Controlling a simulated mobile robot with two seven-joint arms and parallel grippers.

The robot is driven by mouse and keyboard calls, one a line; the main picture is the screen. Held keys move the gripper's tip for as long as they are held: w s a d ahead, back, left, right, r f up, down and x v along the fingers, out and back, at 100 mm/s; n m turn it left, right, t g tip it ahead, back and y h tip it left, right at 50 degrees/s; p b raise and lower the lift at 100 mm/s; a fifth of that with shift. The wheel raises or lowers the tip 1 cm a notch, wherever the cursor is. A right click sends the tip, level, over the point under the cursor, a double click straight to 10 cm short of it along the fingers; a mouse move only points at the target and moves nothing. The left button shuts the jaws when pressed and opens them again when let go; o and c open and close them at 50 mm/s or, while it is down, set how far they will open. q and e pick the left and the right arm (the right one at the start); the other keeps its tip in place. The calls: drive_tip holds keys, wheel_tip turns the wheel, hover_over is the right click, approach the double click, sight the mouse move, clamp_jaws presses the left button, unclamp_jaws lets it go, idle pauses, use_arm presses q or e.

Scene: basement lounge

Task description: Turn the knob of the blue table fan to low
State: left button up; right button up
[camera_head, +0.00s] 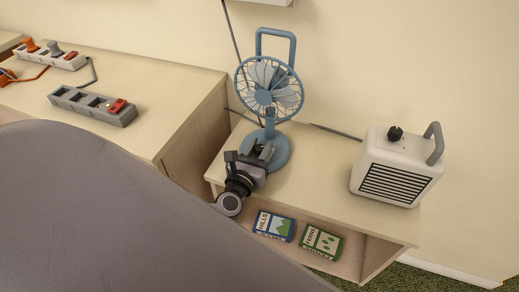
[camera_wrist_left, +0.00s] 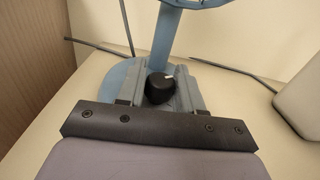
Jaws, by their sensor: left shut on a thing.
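The blue table fan (camera_head: 268,88) stands upright on the low shelf unit, with a round base and a wire-guarded head. In the left wrist view its blue post (camera_wrist_left: 166,38) rises behind a black knob (camera_wrist_left: 158,88) with a pale pointer mark towards its upper right. My left gripper (camera_head: 262,152) is at the front of the fan's base and hides the knob in the head view. In the left wrist view its fingers (camera_wrist_left: 159,86) lie on both sides of the knob, shut on it. My right gripper is not in view.
A white heater (camera_head: 397,167) with a black knob stands on the shelf top (camera_head: 325,165) at right. Two books (camera_head: 274,226) (camera_head: 321,242) lie on the lower shelf. Power strips (camera_head: 93,105) (camera_head: 50,56) lie on the cabinet at left. My grey arm covers the lower left.

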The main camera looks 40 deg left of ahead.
sight(257, 153)
use_arm(q)
drive_tip(key=shift+m+h, duration=0.4)
drive_tip(key=shift+h, duration=0.2)
drive_tip(key=o, duration=0.9)
drive_tip(key=s, duration=0.3)
drive_tip(key=s+d, duration=0.1)
drive_tip(key=s, duration=0.1)
drive_tip(key=shift+s, duration=0.25)
drive_tip(key=shift+s+d+b, duration=0.1)
drive_tip(key=shift+s+b, duration=0.2)
drive_tip(key=shift+s, duration=0.5)
drive_tip(key=shift+s, duration=0.1)
